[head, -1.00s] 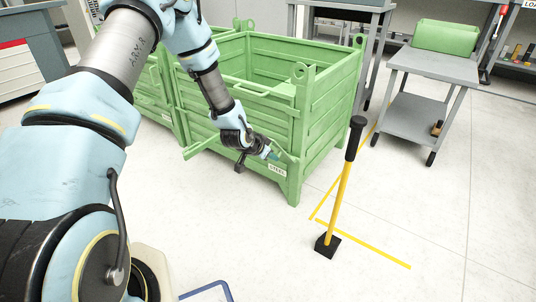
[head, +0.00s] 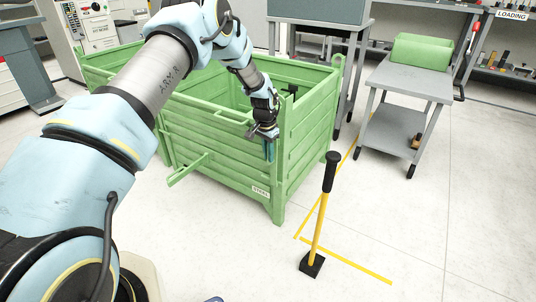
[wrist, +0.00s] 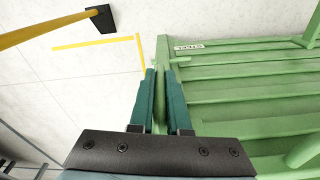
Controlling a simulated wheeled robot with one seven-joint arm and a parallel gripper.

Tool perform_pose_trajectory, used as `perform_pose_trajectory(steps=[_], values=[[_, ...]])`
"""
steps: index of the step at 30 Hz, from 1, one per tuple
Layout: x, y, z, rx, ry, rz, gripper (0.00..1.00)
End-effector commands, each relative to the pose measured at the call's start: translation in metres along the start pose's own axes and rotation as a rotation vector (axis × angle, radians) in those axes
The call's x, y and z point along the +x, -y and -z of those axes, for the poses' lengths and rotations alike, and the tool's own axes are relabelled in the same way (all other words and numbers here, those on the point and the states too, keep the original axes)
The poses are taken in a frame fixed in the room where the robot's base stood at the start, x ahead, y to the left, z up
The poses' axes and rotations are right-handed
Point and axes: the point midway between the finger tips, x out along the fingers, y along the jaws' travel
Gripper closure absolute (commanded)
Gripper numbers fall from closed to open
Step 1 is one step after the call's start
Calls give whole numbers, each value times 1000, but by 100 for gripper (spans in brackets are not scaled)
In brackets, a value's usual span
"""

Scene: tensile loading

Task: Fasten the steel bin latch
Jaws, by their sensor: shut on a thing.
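The green steel bin (head: 215,165) stands at centre in the head view, with its STEEL label (head: 261,191) low at the front right corner. My gripper (head: 268,150) is at the front of the bin, near its top right corner. In the wrist view, the teal fingers (wrist: 161,98) are shut on a narrow green piece, which looks like the bin latch (wrist: 160,115). The label also shows there (wrist: 188,45). In the head view my gripper hides the latch, so I cannot tell how it sits against the bin.
A green lever (head: 188,170) juts out from the bin's front left. A yellow post with a black grip (head: 320,225) stands on the floor at front right. The floor between post and cart is clear.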

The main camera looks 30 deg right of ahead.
Motion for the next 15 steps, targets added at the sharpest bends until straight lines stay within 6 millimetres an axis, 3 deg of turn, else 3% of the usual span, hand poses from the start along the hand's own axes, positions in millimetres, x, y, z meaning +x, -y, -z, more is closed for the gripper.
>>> perform_pose_trajectory(steps=[14,15], values=[[0,1,1,-1,11,-2,100],[0,1,1,-1,11,-2,84]])
